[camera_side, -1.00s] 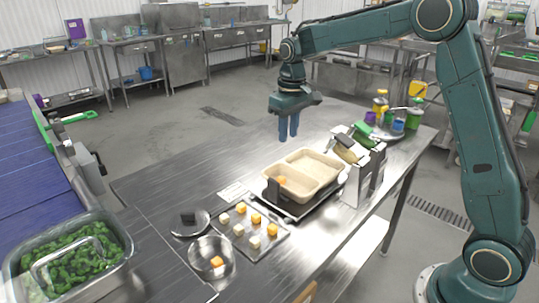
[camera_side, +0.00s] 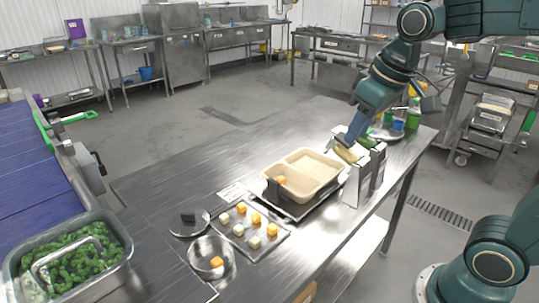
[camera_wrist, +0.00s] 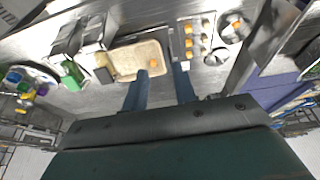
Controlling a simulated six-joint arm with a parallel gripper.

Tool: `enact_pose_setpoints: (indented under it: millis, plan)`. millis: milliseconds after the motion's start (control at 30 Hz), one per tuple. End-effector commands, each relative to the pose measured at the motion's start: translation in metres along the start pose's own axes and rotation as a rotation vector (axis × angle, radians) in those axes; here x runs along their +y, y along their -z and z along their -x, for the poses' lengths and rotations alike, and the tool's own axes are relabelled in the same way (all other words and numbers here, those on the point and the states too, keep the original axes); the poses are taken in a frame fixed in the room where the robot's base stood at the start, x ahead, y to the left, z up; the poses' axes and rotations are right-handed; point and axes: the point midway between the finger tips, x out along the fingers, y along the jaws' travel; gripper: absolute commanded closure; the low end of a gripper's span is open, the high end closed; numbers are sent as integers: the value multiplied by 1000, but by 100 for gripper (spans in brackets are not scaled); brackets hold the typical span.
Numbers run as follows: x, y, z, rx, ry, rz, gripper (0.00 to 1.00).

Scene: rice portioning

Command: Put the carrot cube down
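An orange carrot cube (camera_side: 281,180) lies in the near left compartment of the beige two-compartment tray (camera_side: 325,187). In the wrist view the cube (camera_wrist: 153,63) lies in the same beige tray (camera_wrist: 127,74), ahead of my fingers. Another orange cube (camera_side: 217,262) is in the round metal bowl (camera_side: 200,274). Orange and pale cubes sit in rows on the small metal tray (camera_side: 264,253). My gripper (camera_side: 350,137) is above the utensil rack end of the table. In the wrist view my gripper (camera_wrist: 159,90) has its two blue fingers apart with nothing between them.
A metal rack (camera_side: 361,184) with utensils stands right of the beige tray. Bottles and cups crowd a round plate (camera_side: 386,132) at the table's back right. A metal pan of greens (camera_side: 118,277) is at the lower left. The table's back left is clear.

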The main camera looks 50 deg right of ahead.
Motion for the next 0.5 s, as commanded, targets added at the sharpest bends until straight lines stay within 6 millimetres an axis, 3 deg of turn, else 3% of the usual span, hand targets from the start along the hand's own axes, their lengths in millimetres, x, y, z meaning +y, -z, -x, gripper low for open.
enact_pose_setpoints:
  millis: [300,500]
  plan:
    - [-9,-68,10,95,8,-1,72]
    - [-11,-95,7,134,12,-3,72]
